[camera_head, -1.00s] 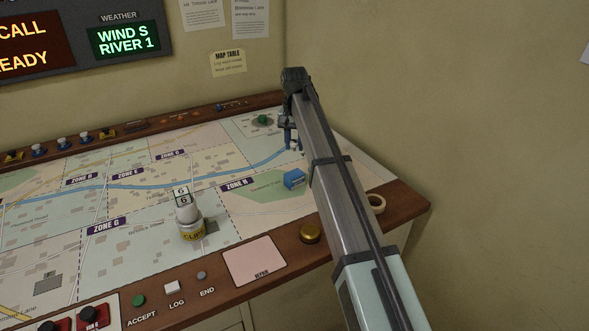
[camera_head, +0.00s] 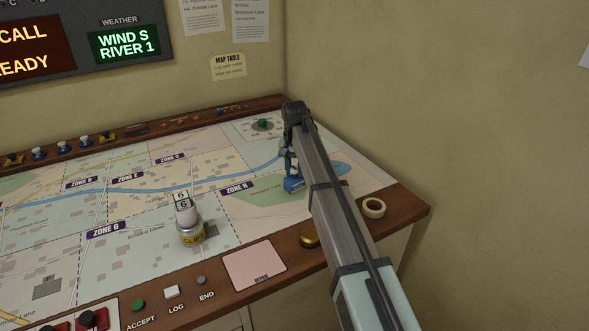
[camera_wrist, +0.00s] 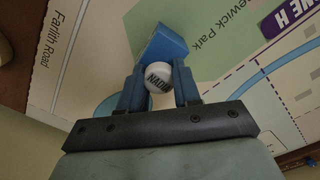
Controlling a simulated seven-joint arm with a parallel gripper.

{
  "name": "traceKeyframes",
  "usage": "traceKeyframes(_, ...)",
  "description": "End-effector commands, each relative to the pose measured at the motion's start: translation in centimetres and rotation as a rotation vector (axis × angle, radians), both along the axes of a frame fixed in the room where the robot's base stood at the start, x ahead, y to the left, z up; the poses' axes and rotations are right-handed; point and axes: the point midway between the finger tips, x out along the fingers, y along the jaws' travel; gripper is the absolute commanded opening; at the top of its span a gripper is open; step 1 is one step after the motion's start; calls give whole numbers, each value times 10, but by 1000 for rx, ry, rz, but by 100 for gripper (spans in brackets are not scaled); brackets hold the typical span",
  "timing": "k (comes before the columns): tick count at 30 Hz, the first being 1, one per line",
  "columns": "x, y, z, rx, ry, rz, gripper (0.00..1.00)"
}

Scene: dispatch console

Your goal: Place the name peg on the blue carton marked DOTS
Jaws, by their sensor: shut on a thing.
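The name peg (camera_wrist: 158,76) has a round white head with dark lettering that seems to read NAOMI. My gripper (camera_wrist: 158,88) is shut on it, one blue finger on each side. The blue carton (camera_wrist: 165,43) shows just beyond the peg in the wrist view, partly covered by it. In the head view the carton (camera_head: 293,185) sits on the map near ZONE H, and my gripper (camera_head: 290,170) is right above it. The peg cannot be made out there. The DOTS mark is not readable. I cannot tell whether peg and carton touch.
A tape roll (camera_head: 373,208) and a brass knob (camera_head: 310,238) are on the wooden front edge. The map (camera_head: 250,205) around the carton is mostly clear. A wall (camera_head: 400,90) rises behind.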

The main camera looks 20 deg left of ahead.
Motion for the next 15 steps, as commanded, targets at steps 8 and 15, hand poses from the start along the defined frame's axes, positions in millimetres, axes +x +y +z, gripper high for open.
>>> traceKeyframes(8,0,0,-2,0,0,0,44)
traceKeyframes(15,0,0,-2,0,0,0,58)
